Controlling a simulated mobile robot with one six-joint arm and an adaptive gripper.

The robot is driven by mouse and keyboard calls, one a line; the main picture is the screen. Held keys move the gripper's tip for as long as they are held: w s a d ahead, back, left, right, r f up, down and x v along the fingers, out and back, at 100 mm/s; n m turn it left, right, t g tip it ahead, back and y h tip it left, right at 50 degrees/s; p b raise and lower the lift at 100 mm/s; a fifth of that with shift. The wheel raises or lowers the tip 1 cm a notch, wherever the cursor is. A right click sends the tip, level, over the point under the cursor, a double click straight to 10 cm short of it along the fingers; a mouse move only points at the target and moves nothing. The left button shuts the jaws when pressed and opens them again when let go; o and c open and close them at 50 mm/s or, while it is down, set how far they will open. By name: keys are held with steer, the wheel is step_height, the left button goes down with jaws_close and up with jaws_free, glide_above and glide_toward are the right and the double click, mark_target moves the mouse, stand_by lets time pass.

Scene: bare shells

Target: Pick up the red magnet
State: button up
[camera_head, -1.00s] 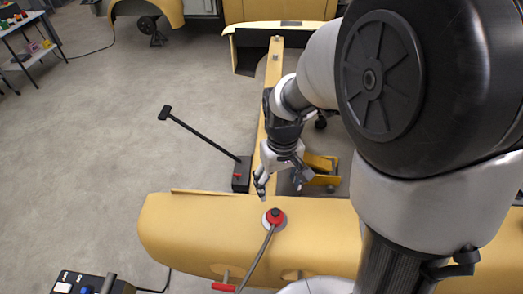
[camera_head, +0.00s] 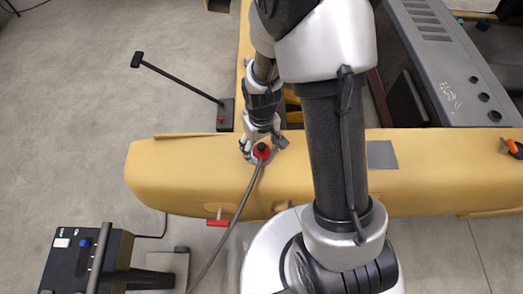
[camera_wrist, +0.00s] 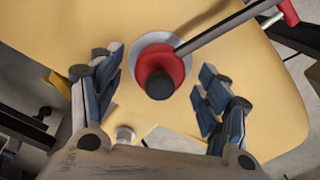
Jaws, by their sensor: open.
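The red magnet (camera_head: 262,151) is a round red piece with a black knob on top. It sits on a pale metal disc on the yellow beam (camera_head: 190,176), and a grey cable or rod runs from it toward the front. In the wrist view the red magnet (camera_wrist: 160,68) lies between my two fingers, in the upper middle. My gripper (camera_head: 263,145) is right at the magnet from the back. In the wrist view my gripper (camera_wrist: 157,72) is open, with a finger on each side and gaps to the magnet. I cannot tell the exact height of the fingertips.
A red handle (camera_head: 217,223) sticks out at the beam's front edge beside the cable. A black box with a long lever (camera_head: 226,114) stands behind the beam. A dark control box (camera_head: 68,262) is at the front left. A grey panel (camera_head: 450,75) is at the back right.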

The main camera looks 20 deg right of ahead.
steer(key=shift+f, duration=0.7)
steer(key=shift+c, duration=0.5)
steer(key=c, duration=1.3)
steer(key=shift+r, duration=0.15)
